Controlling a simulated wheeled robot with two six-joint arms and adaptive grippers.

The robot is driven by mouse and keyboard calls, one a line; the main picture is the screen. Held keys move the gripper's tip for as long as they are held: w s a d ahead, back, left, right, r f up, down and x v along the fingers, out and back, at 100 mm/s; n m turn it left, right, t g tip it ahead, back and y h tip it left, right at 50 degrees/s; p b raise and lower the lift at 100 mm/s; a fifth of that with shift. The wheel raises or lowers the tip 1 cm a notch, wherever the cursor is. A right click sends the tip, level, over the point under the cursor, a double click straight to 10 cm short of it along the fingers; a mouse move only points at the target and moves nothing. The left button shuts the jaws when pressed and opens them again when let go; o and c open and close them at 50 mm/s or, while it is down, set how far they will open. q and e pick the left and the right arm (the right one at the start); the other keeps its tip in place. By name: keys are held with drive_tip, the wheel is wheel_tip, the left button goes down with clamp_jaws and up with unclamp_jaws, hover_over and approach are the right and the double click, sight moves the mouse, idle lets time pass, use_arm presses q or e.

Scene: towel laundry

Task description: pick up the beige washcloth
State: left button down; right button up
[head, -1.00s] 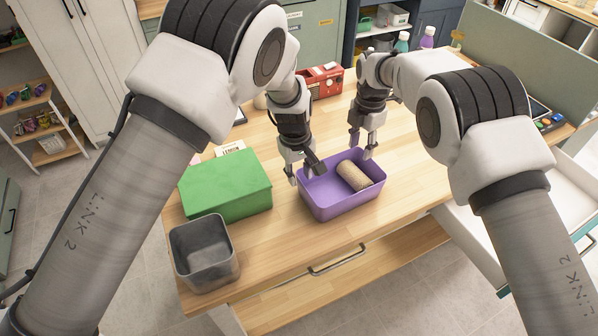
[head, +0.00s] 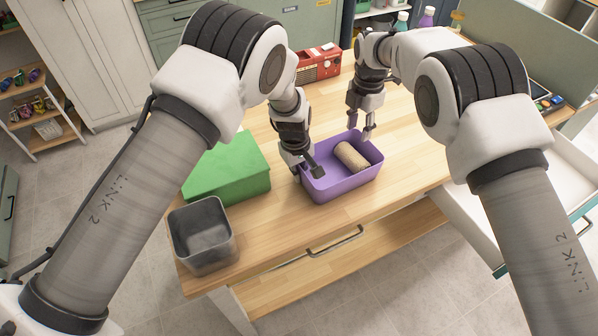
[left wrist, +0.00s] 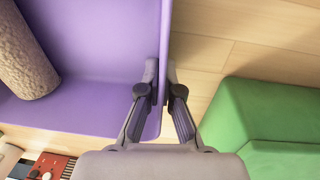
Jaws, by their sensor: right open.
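The beige washcloth (head: 351,156) is a rolled, rough-textured bundle. It lies inside the purple bin (head: 335,188), towards its right side. It also shows at the left edge of the left wrist view (left wrist: 24,62). My left gripper (head: 307,172) is at the bin's left wall. In the left wrist view its two fingers (left wrist: 161,72) are close together on either side of that wall, away from the washcloth. My right gripper (head: 360,132) is open with its fingertips at the bin's far right wall, just behind the washcloth. Its exact contact with the wall cannot be told.
A green box (head: 228,172) stands left of the purple bin, with a grey metal bin (head: 203,237) in front of it. A red radio-like object (head: 318,64) is at the back. The wooden table (head: 410,168) is clear right of the purple bin. An open drawer (head: 560,168) is further right.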

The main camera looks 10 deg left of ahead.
sight(354, 154)
drive_tip(key=o, duration=0.3)
drive_tip(key=shift+o, duration=0.3)
drive_tip(key=shift+w+a+m, duration=0.15)
drive_tip(key=shift+w+m, duration=0.1)
drive_tip(key=shift+m, duration=0.55)
drive_tip(key=f+m, duration=0.1)
drive_tip(key=m, duration=0.2)
drive_tip(key=f+m+y, duration=0.1)
drive_tip(key=m, duration=0.2)
drive_tip(key=s+f+m+t+y, duration=0.1)
drive_tip(key=m, duration=0.2)
drive_tip(key=shift+s+a+f+m, duration=0.1)
drive_tip(key=shift+a+f+m, duration=0.2)
drive_tip(key=shift+m, duration=0.1)
drive_tip(key=m, duration=0.2)
drive_tip(key=s+d+r+m, duration=0.1)
drive_tip(key=m, duration=0.1)
drive_tip(key=d+m+t, duration=0.1)
drive_tip(key=m, duration=0.1)
drive_tip(key=shift+s+d+r, duration=0.2)
drive_tip(key=shift+s, duration=0.2)
drive_tip(key=shift+m, duration=0.3)
drive_tip(key=x, duration=0.8)
drive_tip(key=shift+w+r, duration=0.1)
drive_tip(key=shift+w, duration=0.25)
drive_tip(key=shift+w+f, duration=0.15)
drive_tip(key=shift+f, duration=0.15)
